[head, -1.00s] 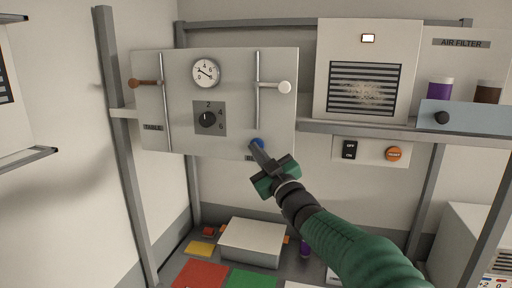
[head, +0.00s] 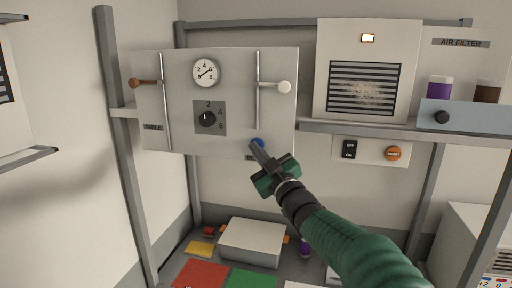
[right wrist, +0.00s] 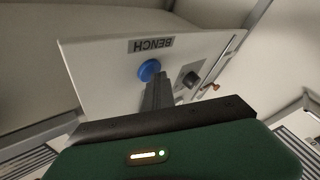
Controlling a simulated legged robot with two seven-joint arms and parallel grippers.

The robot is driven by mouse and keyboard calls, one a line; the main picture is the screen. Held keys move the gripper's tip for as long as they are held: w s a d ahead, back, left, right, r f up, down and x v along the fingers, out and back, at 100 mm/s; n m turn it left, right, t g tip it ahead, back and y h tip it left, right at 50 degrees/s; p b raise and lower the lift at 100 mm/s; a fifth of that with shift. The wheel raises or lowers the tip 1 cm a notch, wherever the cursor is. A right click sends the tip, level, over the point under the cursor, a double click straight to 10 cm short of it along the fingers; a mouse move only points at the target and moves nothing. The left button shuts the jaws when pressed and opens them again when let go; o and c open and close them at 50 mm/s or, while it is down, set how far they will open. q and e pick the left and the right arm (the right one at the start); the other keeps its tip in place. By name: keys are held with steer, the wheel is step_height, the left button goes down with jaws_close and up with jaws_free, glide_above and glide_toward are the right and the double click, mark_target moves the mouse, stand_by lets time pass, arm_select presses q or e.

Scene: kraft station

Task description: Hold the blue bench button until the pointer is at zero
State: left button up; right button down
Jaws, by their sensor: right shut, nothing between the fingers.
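The blue bench button (head: 258,142) is at the lower right of the pale wall panel. In the right wrist view the blue button (right wrist: 149,70) sits beside the upside-down BENCH label (right wrist: 152,45). My right gripper (head: 256,151) is shut and empty, its fingertips right at the button. The fingertips (right wrist: 155,80) also meet the button's edge in the right wrist view; whether they press it I cannot tell. The round gauge (head: 206,72) is at the panel's top; its thin pointer lies slanted from lower left to upper right. Which end indicates is too small to tell. My left gripper is not in view.
The panel also holds a black dial (head: 208,119), a brown-handled lever (head: 144,83) and a white-knobbed lever (head: 284,87). To the right are a black switch (head: 349,149) and an orange button (head: 393,154). A pale box (head: 252,240) stands below among coloured mats.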

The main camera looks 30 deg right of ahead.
steer(key=shift+s+a+b, duration=0.4)
steer(key=shift+s+a, duration=0.05)
steer(key=shift+s, duration=0.05)
steer(key=shift+a+f, duration=0.1)
steer(key=s+a+b, duration=0.2)
steer(key=s+a, duration=0.1)
steer(key=a, duration=0.1)
steer(key=shift+s+b, duration=0.15)
steer(key=shift+b, duration=0.2)
steer(key=shift+d, duration=0.1)
